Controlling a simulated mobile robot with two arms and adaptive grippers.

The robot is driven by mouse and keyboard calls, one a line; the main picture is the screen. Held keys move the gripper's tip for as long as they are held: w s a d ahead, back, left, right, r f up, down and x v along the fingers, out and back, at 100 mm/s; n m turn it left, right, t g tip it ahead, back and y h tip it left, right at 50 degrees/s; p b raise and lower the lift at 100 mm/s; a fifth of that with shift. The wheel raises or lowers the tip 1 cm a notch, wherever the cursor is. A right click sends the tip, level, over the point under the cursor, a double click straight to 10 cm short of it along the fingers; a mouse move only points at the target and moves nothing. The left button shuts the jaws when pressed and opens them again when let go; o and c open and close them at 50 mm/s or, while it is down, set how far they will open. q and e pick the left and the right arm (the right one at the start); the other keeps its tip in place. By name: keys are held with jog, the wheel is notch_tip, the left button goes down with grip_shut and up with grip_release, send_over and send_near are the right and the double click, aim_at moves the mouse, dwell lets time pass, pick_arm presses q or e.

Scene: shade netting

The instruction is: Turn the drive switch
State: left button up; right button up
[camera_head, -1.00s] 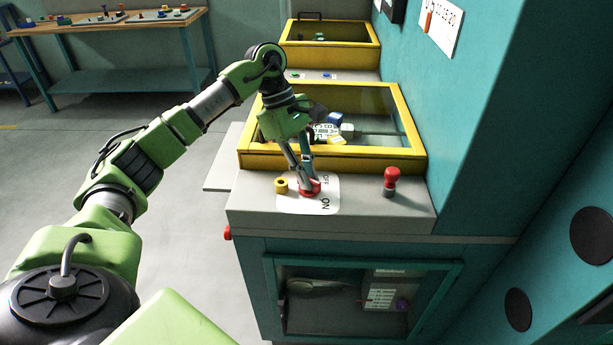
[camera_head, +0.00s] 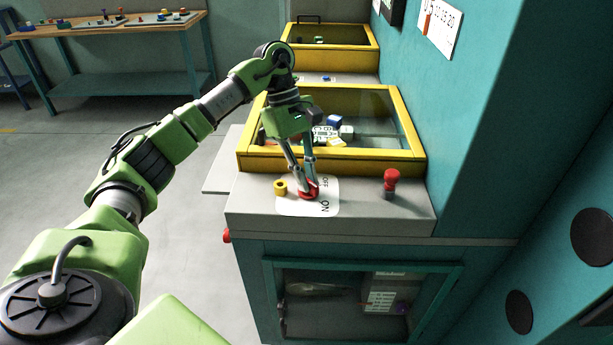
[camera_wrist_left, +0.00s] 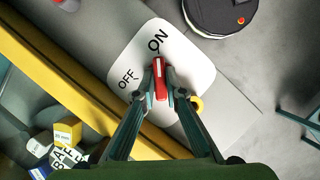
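The drive switch (camera_head: 309,194) is a red knob with a bar-shaped handle on a white plate (camera_head: 326,208) marked OFF and ON. The plate lies on the grey top of the teal machine. In the left wrist view the red handle (camera_wrist_left: 158,80) has its far end toward the ON label, with OFF to its left. My left gripper (camera_head: 307,187) comes down from above. Its fingertips (camera_wrist_left: 159,93) sit on both sides of the handle and appear closed on it. They partly hide the switch. My right gripper is in neither view.
A yellow button (camera_head: 281,187) stands close left of the switch, and a red-topped knob (camera_head: 391,180) farther right. A yellow-framed glass cover (camera_head: 340,155) lies behind. A teal wall (camera_head: 480,130) bounds the right side. A workbench (camera_head: 110,30) stands at the back left.

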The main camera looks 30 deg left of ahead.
pick_arm(q)
jog(key=shift+o, duration=0.6)
jog(key=v, duration=1.2)
jog(key=shift+a+f, duration=0.1)
jog(key=shift+f, duration=0.05)
